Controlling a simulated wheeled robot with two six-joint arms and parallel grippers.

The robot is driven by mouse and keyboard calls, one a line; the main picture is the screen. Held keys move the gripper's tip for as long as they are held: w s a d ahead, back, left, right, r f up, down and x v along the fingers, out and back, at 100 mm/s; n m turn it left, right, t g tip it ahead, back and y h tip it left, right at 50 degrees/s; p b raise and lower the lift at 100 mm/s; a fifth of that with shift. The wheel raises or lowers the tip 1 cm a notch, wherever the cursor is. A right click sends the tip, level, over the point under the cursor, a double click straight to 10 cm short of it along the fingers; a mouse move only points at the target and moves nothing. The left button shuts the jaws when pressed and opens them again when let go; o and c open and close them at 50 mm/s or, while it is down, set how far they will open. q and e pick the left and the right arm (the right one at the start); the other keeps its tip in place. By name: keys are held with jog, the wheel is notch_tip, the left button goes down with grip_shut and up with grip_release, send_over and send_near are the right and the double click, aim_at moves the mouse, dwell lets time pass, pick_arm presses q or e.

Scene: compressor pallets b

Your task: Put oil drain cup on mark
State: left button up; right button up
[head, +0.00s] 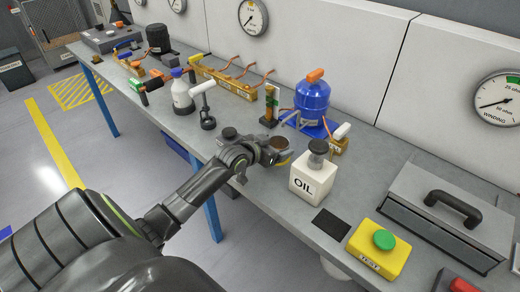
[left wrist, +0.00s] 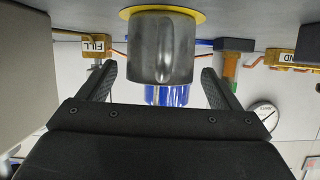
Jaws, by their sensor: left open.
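The oil drain cup (head: 279,143) is a small grey metal cup with a brown inside, on the bench left of the white OIL can. In the left wrist view, which is upside down, the cup (left wrist: 163,48) stands on a round yellow mark (left wrist: 197,14). A sliver of that yellow (head: 284,162) shows beside my gripper in the head view. My left gripper (head: 277,152) is open at the cup. In the left wrist view its fingers (left wrist: 161,80) lie either side of the cup with gaps. My right gripper is not in view.
The white OIL can (head: 311,177) stands close on the right, with a black square (head: 331,224) in front. A blue compressor (head: 312,97) is behind. A yellow TEST box (head: 378,249) and a grey toolbox (head: 452,214) are further right. A white bottle (head: 182,92) stands left.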

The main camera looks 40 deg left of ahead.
pick_arm(q)
jog(key=v, duration=1)
jog(key=shift+r, duration=0.1)
